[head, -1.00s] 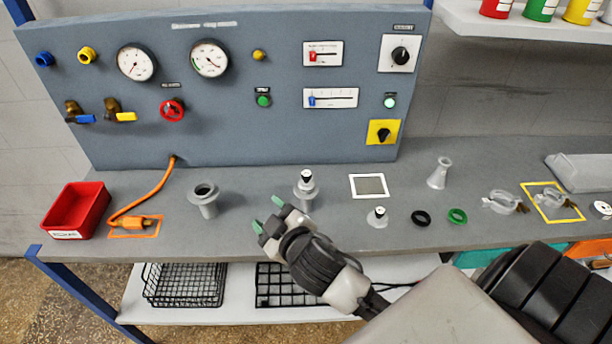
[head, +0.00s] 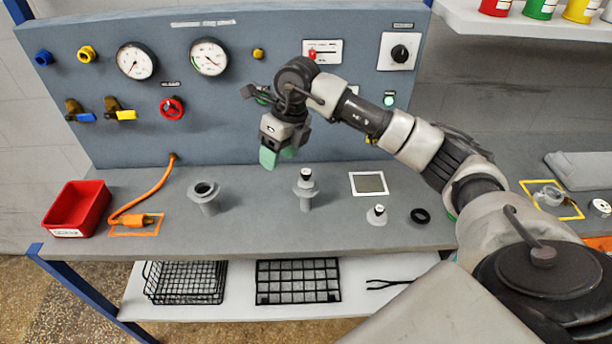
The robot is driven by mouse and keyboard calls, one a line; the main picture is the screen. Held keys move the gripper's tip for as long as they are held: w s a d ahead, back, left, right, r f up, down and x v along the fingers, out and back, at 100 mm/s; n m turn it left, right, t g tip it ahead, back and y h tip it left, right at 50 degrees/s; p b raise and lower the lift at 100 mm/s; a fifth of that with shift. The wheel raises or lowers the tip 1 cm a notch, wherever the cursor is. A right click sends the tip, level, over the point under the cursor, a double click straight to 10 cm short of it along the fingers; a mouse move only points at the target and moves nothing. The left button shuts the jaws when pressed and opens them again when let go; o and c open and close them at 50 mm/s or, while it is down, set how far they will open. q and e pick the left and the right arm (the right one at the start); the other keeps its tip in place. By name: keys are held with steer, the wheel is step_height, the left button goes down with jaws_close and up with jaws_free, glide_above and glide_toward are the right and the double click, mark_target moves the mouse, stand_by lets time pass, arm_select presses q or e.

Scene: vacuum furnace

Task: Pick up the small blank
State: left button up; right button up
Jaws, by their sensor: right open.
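A small grey disc-shaped piece with a black-and-white knob (head: 377,214), which looks like the small blank, lies on the bench right of centre. A similar capped piece (head: 306,186) sits on a short grey post left of it; I cannot tell for sure which is the small blank. My right gripper (head: 278,155) is open and empty, its green fingertips pointing down in front of the panel. It is above and left of the capped post, apart from both pieces. My left gripper is not in view.
An open flanged port (head: 205,196), a red bin (head: 77,209) and an orange cable plug (head: 135,220) are at left. A white-framed pad (head: 369,184) and a black ring (head: 420,216) are near the disc piece. The panel (head: 240,120) stands behind. My right arm covers the bench's right part.

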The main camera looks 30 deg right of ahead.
steer(key=d+r+m+h, duration=0.1)
steer(key=d+r+h, duration=0.15)
steer(key=d, duration=0.35)
steer(key=p, duration=0.1)
glide_above(306, 172)
steer(key=shift+g+h, duration=0.35)
steer(key=shift+g, duration=0.05)
steer(key=f, duration=0.5)
steer(key=shift+w+d+f, duration=0.1)
steer(key=shift+w+d, duration=0.1)
steer(key=shift+w, duration=0.05)
steer(key=f, duration=0.1)
steer(key=f+p, duration=0.1)
steer(key=f, duration=0.1)
steer(key=f+p, duration=0.1)
steer(key=shift+s+a+f, duration=0.15)
steer(key=shift+s+f, duration=0.1)
steer(key=shift+f, duration=0.15)
steer(key=shift+f+p, duration=0.3)
steer(key=shift+f, duration=0.15)
steer(key=c, duration=1)
